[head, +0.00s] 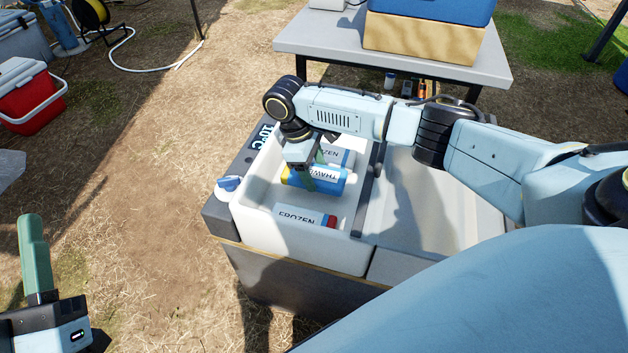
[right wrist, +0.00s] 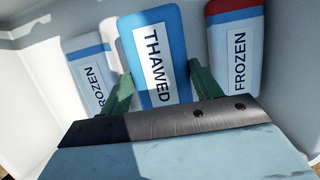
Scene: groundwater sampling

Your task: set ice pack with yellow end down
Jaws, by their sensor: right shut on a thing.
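A blue ice pack labelled THAWED (head: 330,177) with a yellow end (head: 286,173) at its left lies across the left compartment of the white cooler (head: 245,215). My right gripper (head: 312,178) reaches down from above and is shut on this pack around its middle. The right wrist view shows the THAWED pack (right wrist: 157,45) between the green fingers; its yellow end is not visible there. Whether it touches the cooler floor is unclear. My left gripper (head: 35,262) is at the lower left, away from the cooler, with one green finger clearly seen.
A FROZEN pack with a red end (head: 300,218) lies on the near side. Another FROZEN pack (head: 343,157) lies on the far side, close to the gripper. The right compartment (head: 410,215) looks empty. A table (head: 300,38) stands behind; a red cooler (head: 30,100) is at left.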

